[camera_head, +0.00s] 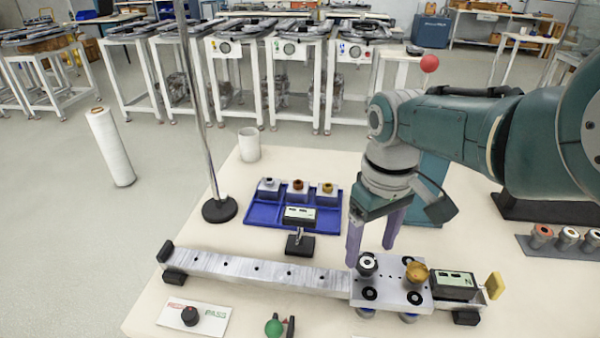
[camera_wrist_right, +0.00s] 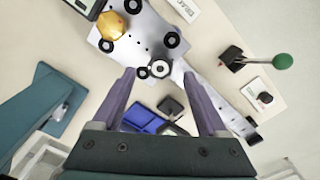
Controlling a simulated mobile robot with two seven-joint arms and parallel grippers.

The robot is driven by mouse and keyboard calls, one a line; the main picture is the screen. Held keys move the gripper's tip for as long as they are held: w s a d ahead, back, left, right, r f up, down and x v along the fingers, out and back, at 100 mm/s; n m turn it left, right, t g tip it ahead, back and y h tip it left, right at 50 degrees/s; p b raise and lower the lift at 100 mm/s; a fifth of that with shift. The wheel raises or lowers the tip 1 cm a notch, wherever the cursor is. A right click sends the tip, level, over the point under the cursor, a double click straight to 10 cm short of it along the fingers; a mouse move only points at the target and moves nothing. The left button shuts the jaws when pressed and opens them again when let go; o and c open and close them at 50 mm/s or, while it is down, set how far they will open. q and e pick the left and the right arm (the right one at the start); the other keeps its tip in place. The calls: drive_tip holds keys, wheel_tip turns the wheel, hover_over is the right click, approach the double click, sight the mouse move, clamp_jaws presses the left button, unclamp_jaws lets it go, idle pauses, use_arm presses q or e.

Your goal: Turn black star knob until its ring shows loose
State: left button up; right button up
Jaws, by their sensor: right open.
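The black star knob (camera_head: 367,267) stands on the left part of the light metal plate (camera_head: 393,298). It has a pale round centre, and in the right wrist view it shows as a dark knob with a white ring-like top (camera_wrist_right: 160,69). I cannot read any loose mark on its ring. My right gripper (camera_head: 370,253) is open and points down at the knob. One finger is just left of the knob and the other is behind it to the right. In the right wrist view the knob lies between the fingertips (camera_wrist_right: 159,76). My left gripper is not in view.
A gold knob (camera_head: 417,272) and a digital display box (camera_head: 453,284) sit to the right. A long metal rail (camera_head: 255,272) runs left. Behind are a blue tray (camera_head: 262,212) and a small display on a stand (camera_head: 299,216).

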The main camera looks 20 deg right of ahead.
sight(368, 262)
use_arm(q)
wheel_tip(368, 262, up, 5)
drive_tip(key=p, duration=0.3)
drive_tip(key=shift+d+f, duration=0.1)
use_arm(e)
wheel_tip(368, 262, up, 7)
drive_tip(key=shift+f, duration=0.15)
drive_tip(key=s+a+f+t+h, duration=0.1)
drive_tip(key=s+t, duration=0.1)
drive_tip(key=s, duration=0.7)
drive_tip(key=s+a+r+n+t+y, duration=0.1)
drive_tip(key=s+a+r, duration=0.4)
drive_tip(key=s+r, duration=0.5)
use_arm(q)
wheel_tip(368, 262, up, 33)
drive_tip(key=p, duration=3.3)
use_arm(e)
drive_tip(key=w+v, duration=0.3)
drive_tip(key=v, duration=1.2)
drive_tip(key=w+r+v, duration=0.1)
drive_tip(key=w+v, duration=0.1)
drive_tip(key=v, duration=1.3)
drive_tip(key=shift+w+r+t, duration=0.3)
drive_tip(key=shift+r, duration=0.3)
